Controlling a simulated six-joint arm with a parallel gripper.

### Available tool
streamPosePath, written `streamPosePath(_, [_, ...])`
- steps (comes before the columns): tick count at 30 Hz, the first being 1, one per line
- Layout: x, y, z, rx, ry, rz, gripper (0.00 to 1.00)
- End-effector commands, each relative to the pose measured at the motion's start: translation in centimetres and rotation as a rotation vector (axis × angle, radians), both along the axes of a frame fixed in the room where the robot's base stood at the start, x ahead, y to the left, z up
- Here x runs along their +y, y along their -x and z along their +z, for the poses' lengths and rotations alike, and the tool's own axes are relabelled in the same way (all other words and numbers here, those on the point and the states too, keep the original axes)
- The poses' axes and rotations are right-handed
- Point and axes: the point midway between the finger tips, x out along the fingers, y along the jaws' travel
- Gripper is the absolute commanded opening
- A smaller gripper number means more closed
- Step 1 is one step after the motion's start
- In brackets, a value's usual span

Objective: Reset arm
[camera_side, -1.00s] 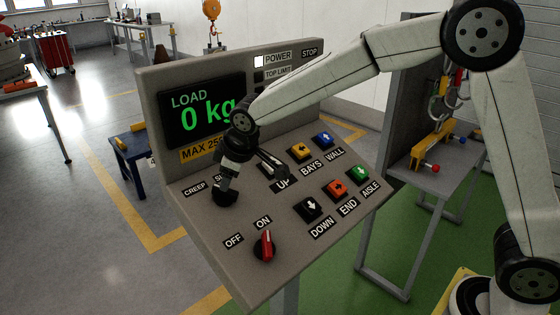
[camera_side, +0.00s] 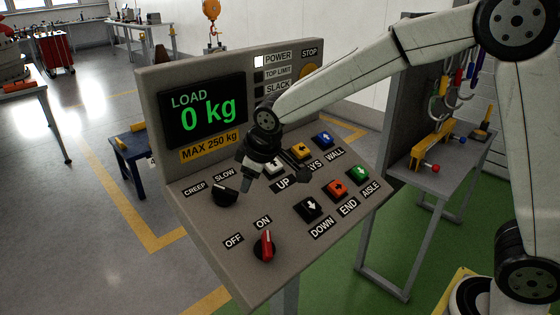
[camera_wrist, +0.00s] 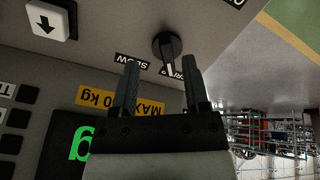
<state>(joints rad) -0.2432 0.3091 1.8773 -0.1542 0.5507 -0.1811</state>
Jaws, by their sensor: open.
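My gripper (camera_side: 275,182) is above the control panel (camera_side: 225,270), between the black creep/slow knob (camera_side: 226,196) and the UP button (camera_side: 275,168). In the wrist view my gripper (camera_wrist: 160,88) has its two fingers apart with nothing between them. The creep/slow knob (camera_wrist: 167,46) shows beyond the fingertips there, apart from them. Its white mark appears near the CREEP label, which a finger partly covers. The red on/off knob (camera_side: 265,246) is at the panel's front, with its mark toward ON. The display (camera_side: 203,110) reads 0 kg and the POWER lamp (camera_side: 259,61) is lit white.
Several buttons stand on the panel: DOWN (camera_side: 309,208), END (camera_side: 338,188), AISLE (camera_side: 358,174), BAYS (camera_side: 300,151) and WALL (camera_side: 323,139). A grey stand (camera_side: 440,182) with hanging tools is at the right. An orange hoist hook (camera_side: 212,10) hangs behind. Air above the panel's front is free.

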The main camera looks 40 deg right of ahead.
Motion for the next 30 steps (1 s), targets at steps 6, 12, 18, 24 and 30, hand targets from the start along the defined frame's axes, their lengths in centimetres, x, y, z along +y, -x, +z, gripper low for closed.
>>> streamPosePath(6, [-4.0, 5.1, -2.5, 0.059, -0.048, -0.142, 0.59])
streamPosePath(12, [-7.2, 10.7, -4.9, 0.113, -0.093, -0.287, 0.59])
streamPosePath(18, [-9.4, 16.1, -6.9, 0.157, -0.131, -0.423, 0.59])
streamPosePath(24, [-10.3, 19.2, -8.1, 0.181, -0.150, -0.500, 0.59])
streamPosePath(30, [-10.5, 19.9, -8.3, 0.186, -0.155, -0.517, 0.59])
